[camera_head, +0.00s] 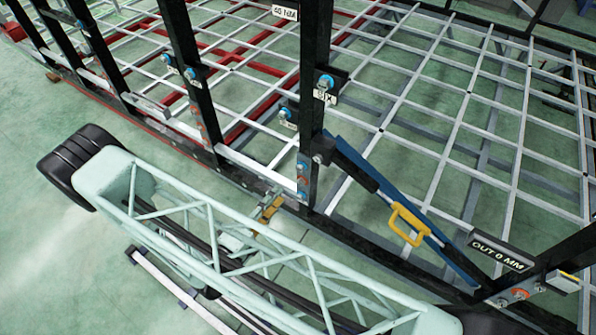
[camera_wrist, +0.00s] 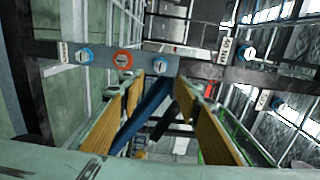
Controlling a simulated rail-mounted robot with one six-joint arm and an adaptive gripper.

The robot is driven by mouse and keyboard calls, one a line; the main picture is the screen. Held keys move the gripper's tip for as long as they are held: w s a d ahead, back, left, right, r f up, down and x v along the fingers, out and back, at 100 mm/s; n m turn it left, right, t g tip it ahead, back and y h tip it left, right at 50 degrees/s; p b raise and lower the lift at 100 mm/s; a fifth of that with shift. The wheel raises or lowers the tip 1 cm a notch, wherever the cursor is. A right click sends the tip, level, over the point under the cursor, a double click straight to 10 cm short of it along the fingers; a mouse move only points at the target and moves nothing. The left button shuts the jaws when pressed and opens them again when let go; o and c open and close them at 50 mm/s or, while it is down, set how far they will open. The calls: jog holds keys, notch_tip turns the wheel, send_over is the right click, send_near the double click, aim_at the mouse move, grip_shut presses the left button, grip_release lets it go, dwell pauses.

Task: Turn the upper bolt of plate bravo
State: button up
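A grey plate (camera_head: 303,182) sits low on the black post in the head view, with blue bolts above and below an orange one. In the wrist view the plate (camera_wrist: 142,55) runs sideways, with a blue bolt (camera_wrist: 84,56), an orange bolt (camera_wrist: 123,60) and another blue bolt (camera_wrist: 160,65). That last bolt, apparently the upper one, shows between my fingertips. My gripper (camera_wrist: 164,84) is open and empty, its tan fingers either side of the bolt's line. I cannot tell the gap to the bolt. In the head view my gripper (camera_head: 269,207) is left of the plate. The name bravo is not legible.
A blue diagonal brace (camera_head: 375,195) with a yellow handle (camera_head: 408,224) stands right of the post. A sign (camera_head: 498,255) reads OUT 0 MM. More blue bolts (camera_head: 325,82) with labels sit higher on the posts. The pale grid deck (camera_head: 440,100) lies behind.

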aim_at(299, 170)
jog(key=shift+w+d, duration=0.1)
jog(key=shift+w, duration=0.05)
jog(key=shift+p+x, duration=0.95)
jog(key=shift+x, duration=5.75)
jog(key=shift+c, duration=0.7)
jog(key=c, duration=0.7)
